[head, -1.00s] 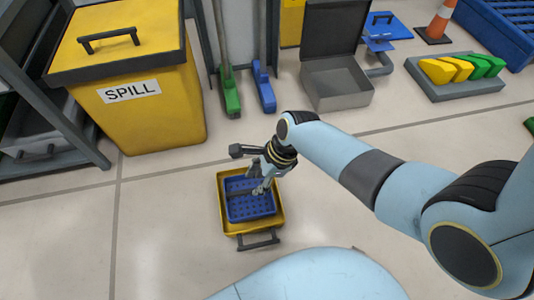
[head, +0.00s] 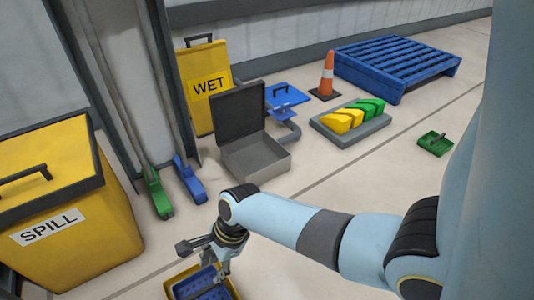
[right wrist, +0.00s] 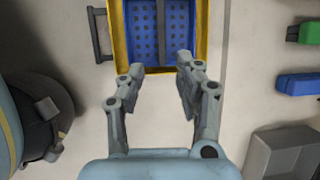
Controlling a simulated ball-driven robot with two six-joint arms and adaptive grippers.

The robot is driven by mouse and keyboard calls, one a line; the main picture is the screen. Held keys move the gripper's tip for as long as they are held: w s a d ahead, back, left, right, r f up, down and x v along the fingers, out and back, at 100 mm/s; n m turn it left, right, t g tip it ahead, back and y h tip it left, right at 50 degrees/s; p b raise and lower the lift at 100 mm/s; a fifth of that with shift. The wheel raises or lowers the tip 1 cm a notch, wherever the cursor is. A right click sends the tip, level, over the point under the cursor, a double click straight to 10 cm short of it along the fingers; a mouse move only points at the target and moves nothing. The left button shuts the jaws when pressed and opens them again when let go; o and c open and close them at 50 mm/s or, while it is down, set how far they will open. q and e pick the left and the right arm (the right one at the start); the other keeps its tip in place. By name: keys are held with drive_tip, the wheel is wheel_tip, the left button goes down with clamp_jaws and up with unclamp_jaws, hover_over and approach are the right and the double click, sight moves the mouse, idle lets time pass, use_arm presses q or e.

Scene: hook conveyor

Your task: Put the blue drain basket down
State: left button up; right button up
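The blue drain basket (right wrist: 143,38) sits inside a yellow tray (right wrist: 118,38) on the floor, with a dark bar across its middle. In the head view the basket (head: 208,291) and tray (head: 172,281) are cut off by the bottom edge. My right gripper (right wrist: 161,64) is open and empty, its two fingers apart at the basket's near edge in the wrist view. In the head view the right gripper (head: 218,275) is just above the basket. My left gripper is not in view.
A yellow SPILL bin (head: 75,215) stands at the left. Green (head: 157,195) and blue (head: 188,180) brooms and an open grey box (head: 255,155) stand behind my right arm. A wedge tray (head: 350,125), cone (head: 326,75) and blue pallet (head: 395,65) lie farther back.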

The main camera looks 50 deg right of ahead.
drive_tip(key=s+d+r+n+t+h, duration=0.2)
drive_tip(key=s+d+r+n, duration=0.2)
drive_tip(key=s+r+n, duration=0.3)
drive_tip(key=s+d+r+n+t+h, duration=0.1)
drive_tip(key=s+d+r+n+t, duration=0.2)
drive_tip(key=r+n, duration=0.9)
drive_tip(key=s+d+n, duration=0.1)
drive_tip(key=s+n, duration=0.2)
drive_tip(key=shift+s+r+h, duration=0.4)
